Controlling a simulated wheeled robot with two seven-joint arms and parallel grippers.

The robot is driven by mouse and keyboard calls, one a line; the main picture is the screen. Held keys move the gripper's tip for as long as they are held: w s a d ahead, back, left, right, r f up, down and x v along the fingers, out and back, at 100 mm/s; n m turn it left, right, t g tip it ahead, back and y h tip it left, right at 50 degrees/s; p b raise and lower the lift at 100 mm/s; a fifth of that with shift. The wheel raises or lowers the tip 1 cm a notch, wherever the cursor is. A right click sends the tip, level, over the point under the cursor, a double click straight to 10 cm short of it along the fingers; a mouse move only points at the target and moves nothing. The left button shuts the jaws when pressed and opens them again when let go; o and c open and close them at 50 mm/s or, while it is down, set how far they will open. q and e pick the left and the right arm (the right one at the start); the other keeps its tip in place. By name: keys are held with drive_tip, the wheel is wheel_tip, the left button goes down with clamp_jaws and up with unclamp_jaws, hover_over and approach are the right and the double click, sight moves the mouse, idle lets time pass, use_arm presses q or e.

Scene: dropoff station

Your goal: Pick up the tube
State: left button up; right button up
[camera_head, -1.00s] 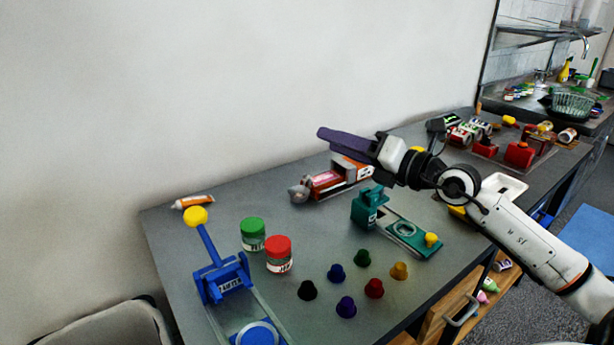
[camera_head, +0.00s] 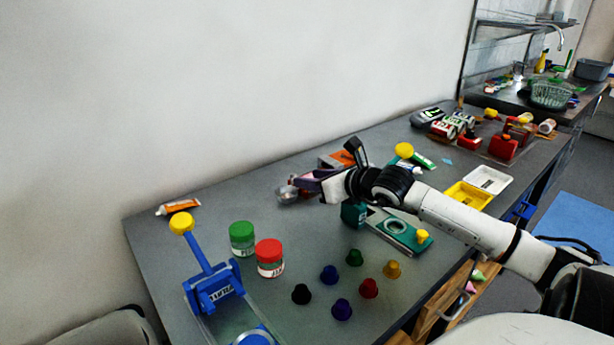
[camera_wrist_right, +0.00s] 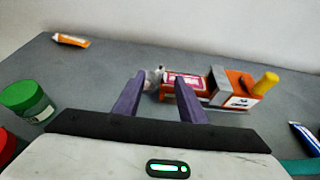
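An orange tube with a white cap (camera_head: 178,207) lies at the back left of the grey table; it also shows at the upper left of the right wrist view (camera_wrist_right: 71,40). A green and white tube (camera_head: 424,161) lies farther right, behind my right arm. My right gripper (camera_head: 308,182) is over the table's back middle, well to the right of the orange tube. In the right wrist view its purple fingers (camera_wrist_right: 158,98) are apart with nothing held between them. My left gripper is not in view.
An orange and grey machine (camera_wrist_right: 222,88) stands just beyond my right gripper. Green-lidded (camera_head: 242,238) and red-lidded (camera_head: 270,258) jars and a blue press (camera_head: 213,288) stand at the left. Several coloured caps lie in front. The table around the orange tube is clear.

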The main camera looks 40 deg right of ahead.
sight(308, 174)
drive_tip(key=shift+p+x, duration=0.4)
drive_tip(key=shift+x, duration=1.9)
drive_tip(key=shift+w+d+f, duration=0.2)
drive_tip(key=shift+w+f, duration=0.1)
drive_tip(key=shift+w, duration=0.25)
drive_tip(key=c, duration=0.9)
